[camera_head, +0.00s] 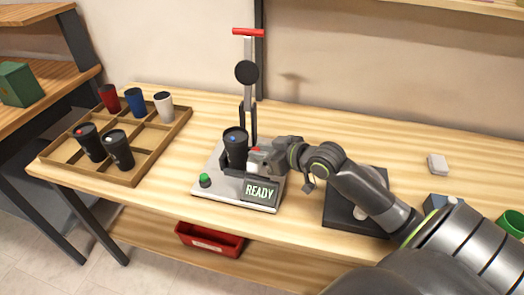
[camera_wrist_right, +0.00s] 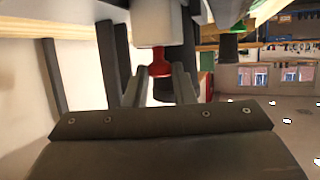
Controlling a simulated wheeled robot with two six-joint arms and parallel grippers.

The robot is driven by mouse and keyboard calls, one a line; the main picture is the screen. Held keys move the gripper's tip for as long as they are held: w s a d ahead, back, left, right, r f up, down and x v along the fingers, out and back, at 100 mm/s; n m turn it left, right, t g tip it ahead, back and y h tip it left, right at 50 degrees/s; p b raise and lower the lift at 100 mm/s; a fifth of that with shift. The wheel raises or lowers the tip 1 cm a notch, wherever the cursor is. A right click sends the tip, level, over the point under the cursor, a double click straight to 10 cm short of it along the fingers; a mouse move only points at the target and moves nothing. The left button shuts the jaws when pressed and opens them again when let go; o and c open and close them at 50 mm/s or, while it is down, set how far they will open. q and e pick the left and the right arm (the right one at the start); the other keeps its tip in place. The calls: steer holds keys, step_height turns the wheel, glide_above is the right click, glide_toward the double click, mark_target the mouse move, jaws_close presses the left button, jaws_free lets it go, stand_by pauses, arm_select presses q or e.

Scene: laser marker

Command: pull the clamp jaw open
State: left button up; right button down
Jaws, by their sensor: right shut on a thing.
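The marker machine's grey base plate (camera_head: 215,187) stands mid-table, with an upright post behind it. A black cup (camera_head: 236,150) with a blue dot on its lid stands upright on it. The clamp jaw, a pale block (camera_wrist_right: 155,22), carries a red-collared knob (camera_wrist_right: 160,68) with a dark end. My right gripper (camera_head: 264,161) is right of the cup, beside the clamp. In the wrist view its two fingers (camera_wrist_right: 162,88) are shut around the knob. The contact is hidden in the head view, and I cannot tell whether the jaw touches the cup. My left gripper is out of view.
A READY sign (camera_head: 260,191) and a green button (camera_head: 205,180) are at the machine's front. A wooden tray (camera_head: 63,150) with several cups stands left. A dark pad (camera_head: 345,205) lies under my right arm. A red bin (camera_head: 205,240) is below the tabletop.

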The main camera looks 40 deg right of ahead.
steer(key=shift+s+d+p, duration=0.2)
steer(key=shift+p, duration=0.3)
steer(key=shift+s+d, duration=0.4)
steer(key=c, duration=1.7)
jaws_free()
steer(key=o, duration=0.4)
steer(key=shift+s+d, duration=0.1)
steer(key=shift+s, duration=0.05)
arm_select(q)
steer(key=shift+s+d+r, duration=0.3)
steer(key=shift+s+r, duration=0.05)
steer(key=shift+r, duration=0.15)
arm_select(e)
steer(key=shift+o, duration=0.2)
arm_select(q)
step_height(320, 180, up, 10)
steer(key=p, duration=1)
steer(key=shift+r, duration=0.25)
arm_select(e)
steer(key=v, duration=1.7)
